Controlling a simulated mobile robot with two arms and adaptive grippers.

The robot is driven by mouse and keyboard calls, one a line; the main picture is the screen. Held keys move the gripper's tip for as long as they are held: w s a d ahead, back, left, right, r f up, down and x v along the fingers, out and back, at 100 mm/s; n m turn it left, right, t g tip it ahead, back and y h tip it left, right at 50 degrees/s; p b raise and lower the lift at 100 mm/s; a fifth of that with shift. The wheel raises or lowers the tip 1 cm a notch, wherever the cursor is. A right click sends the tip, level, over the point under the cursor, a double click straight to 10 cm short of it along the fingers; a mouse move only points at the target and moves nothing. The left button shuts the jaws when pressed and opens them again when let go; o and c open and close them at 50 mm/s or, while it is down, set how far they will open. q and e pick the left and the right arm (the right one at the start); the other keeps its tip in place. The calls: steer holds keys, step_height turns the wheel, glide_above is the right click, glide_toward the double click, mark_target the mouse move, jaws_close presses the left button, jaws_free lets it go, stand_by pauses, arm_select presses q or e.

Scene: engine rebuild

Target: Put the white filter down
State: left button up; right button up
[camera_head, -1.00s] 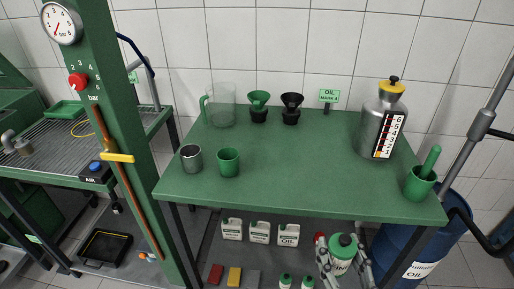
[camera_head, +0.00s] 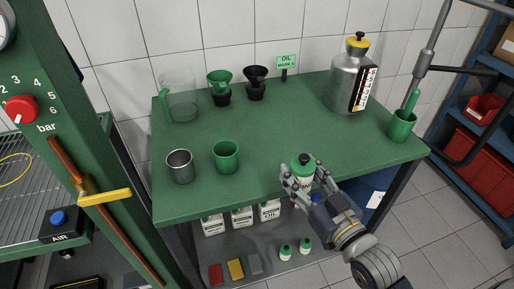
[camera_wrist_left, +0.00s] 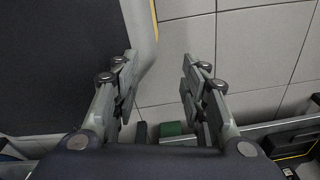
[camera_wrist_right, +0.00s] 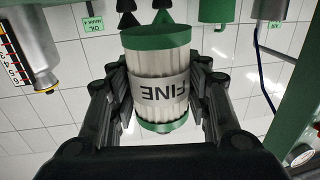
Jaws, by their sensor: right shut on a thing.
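The white filter (camera_wrist_right: 160,88) is a pleated cylinder with green end caps and a band reading FINE, upside down in the right wrist view. My right gripper (camera_wrist_right: 158,85) is shut on its sides. In the head view the filter (camera_head: 302,172) shows its green top with a dark centre, roughly upright in my right gripper (camera_head: 302,178), at the front edge of the green table (camera_head: 280,140). I cannot tell whether it touches the table. My left gripper (camera_wrist_left: 160,85) is open and empty over a tiled floor and is not in the head view.
A metal cup (camera_head: 180,167) and green cup (camera_head: 226,157) stand front left. A clear jug (camera_head: 181,100), funnels (camera_head: 220,88), a metal canister (camera_head: 347,80) and a green container (camera_head: 402,126) stand further back. The table's middle is clear. White bottles (camera_head: 241,217) stand below.

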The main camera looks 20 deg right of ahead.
steer(key=w, duration=0.6)
steer(key=shift+w+a+f+p, duration=0.1)
steer(key=shift+a+p, duration=0.2)
steer(key=shift+p, duration=0.1)
steer(key=w, duration=0.2)
steer(key=w+a, duration=0.1)
steer(key=w, duration=0.2)
steer(key=w+f, duration=0.1)
steer(key=w, duration=0.2)
steer(key=shift+a+p, duration=0.25)
steer(key=shift+p, duration=0.05)
steer(key=shift+w+f, duration=0.2)
step_height(320, 180, down, 3)
steer(key=shift+s+f, duration=0.1)
arm_select(q)
steer(key=shift+s+d+r, duration=0.2)
steer(key=shift+d+r, duration=0.3)
steer(key=shift+r, duration=0.3)
steer(key=shift+d, duration=0.1)
arm_select(e)
steer(key=shift+f, duration=0.2)
arm_select(q)
steer(key=shift+d, duration=0.1)
arm_select(e)
steer(key=o, duration=1.2)
steer(key=shift+c, duration=0.2)
